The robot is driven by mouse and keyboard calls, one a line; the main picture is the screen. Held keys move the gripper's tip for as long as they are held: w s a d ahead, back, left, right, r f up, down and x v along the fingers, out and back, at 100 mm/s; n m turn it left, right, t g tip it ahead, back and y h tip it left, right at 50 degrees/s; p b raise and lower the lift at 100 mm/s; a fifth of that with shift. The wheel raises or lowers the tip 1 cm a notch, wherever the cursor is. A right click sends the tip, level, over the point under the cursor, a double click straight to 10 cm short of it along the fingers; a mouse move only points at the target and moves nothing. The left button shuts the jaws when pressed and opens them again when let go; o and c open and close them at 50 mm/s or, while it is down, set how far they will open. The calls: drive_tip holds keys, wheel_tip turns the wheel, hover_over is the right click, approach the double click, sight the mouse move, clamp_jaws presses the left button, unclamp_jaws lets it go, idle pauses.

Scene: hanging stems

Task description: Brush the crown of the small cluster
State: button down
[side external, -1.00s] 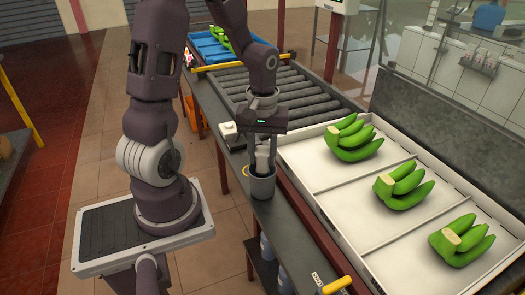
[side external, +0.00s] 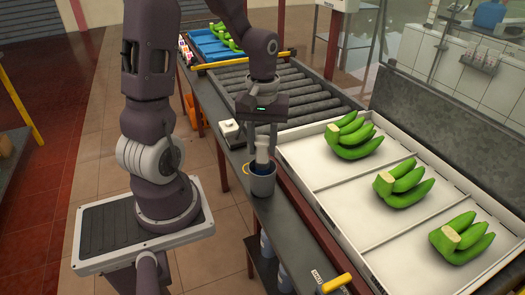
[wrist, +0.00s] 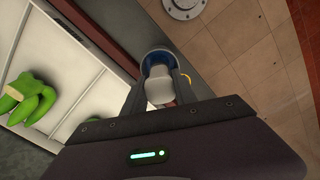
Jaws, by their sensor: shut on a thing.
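My gripper (side external: 262,150) is shut on the white handle of the brush (side external: 262,156), above the grey pot (side external: 262,184). A blue part of the brush shows at the pot's mouth; its lower end is hidden inside the pot. In the wrist view the white handle (wrist: 160,90) stands between the fingers. Three green banana clusters with pale cut crowns lie in separate compartments of the white tray (side external: 340,205): a far one (side external: 355,140), a middle one (side external: 404,185) and a near one (side external: 465,240). The near one seems to have the fewest fingers.
A roller conveyor (side external: 285,90) lies behind the tray, with a blue crate (side external: 210,47) of bananas at its far end. A small white object (side external: 229,129) is on the dark ledge left of my gripper. The tray has raised walls and dividers.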

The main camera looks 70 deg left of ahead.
wheel_tip(320, 180, up, 9)
drive_tip(key=shift+f, duration=0.15)
idle(0.4)
drive_tip(key=w+d+f+m, duration=0.3)
drive_tip(key=w+d+m, duration=0.1)
drive_tip(key=w+m, duration=0.25)
drive_tip(key=w+d+f+m, duration=0.3)
drive_tip(key=w+d+m, duration=0.25)
drive_tip(key=w, duration=0.25)
wheel_tip(320, 180, up, 13)
drive_tip(key=a, duration=0.1)
drive_tip(key=w+d+n+t, duration=0.1)
drive_tip(key=w+d, duration=0.8)
drive_tip(key=d, duration=0.2)
drive_tip(key=w+d+t+h, duration=0.1)
drive_tip(key=d, duration=1.5)
wheel_tip(320, 180, down, 9)
drive_tip(key=shift+w+a+f, duration=0.15)
